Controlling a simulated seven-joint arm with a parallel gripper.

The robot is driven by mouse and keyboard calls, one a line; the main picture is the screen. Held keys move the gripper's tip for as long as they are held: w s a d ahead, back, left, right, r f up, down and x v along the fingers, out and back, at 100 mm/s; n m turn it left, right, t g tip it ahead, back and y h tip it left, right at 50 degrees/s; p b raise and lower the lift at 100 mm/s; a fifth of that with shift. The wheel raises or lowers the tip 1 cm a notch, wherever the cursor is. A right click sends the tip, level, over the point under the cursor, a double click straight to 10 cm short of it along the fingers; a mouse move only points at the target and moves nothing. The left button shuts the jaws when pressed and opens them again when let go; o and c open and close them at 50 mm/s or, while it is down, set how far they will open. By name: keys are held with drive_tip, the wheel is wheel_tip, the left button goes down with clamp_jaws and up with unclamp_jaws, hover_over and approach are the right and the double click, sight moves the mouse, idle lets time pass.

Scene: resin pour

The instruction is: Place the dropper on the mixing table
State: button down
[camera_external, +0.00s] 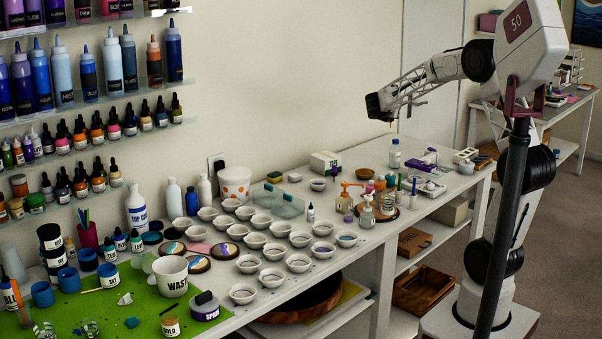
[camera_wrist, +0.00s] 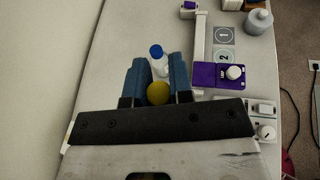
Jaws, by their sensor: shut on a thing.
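My gripper (camera_external: 378,106) is held in the air above the far right part of the long white mixing table (camera_external: 424,203). In the wrist view, my gripper (camera_wrist: 158,78) has its two blue fingers around a round yellow thing (camera_wrist: 157,93), which looks like the dropper's bulb. The rest of the dropper is hidden from the wrist camera. A bare stretch of the mixing table (camera_wrist: 112,40) lies to the left in the wrist view.
A white bottle with a blue cap (camera_wrist: 158,58) stands below, beyond the fingertips; it also shows in the external view (camera_external: 394,155). A purple and white device (camera_wrist: 217,76) lies to the right. Many small white cups (camera_external: 270,254), pump bottles (camera_external: 366,212) and bottle shelves (camera_external: 95,100) are further left.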

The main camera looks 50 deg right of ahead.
wheel_tip(320, 180, down, 18)
drive_tip(key=shift+s+d, duration=0.15)
idle(0.4)
drive_tip(key=w+d+f, duration=0.1)
drive_tip(key=w+d, duration=0.6)
drive_tip(key=w, duration=0.6)
drive_tip(key=shift+w+f, duration=0.15)
drive_tip(key=shift+w, duration=0.05)
idle(0.3)
drive_tip(key=shift+w+d+f, duration=0.1)
drive_tip(key=shift+w+f, duration=0.1)
drive_tip(key=shift+f, duration=0.7)
drive_tip(key=shift+w+d+f, duration=0.1)
drive_tip(key=shift+w+f, duration=0.1)
drive_tip(key=shift+f, duration=0.7)
drive_tip(key=shift+f, duration=0.2)
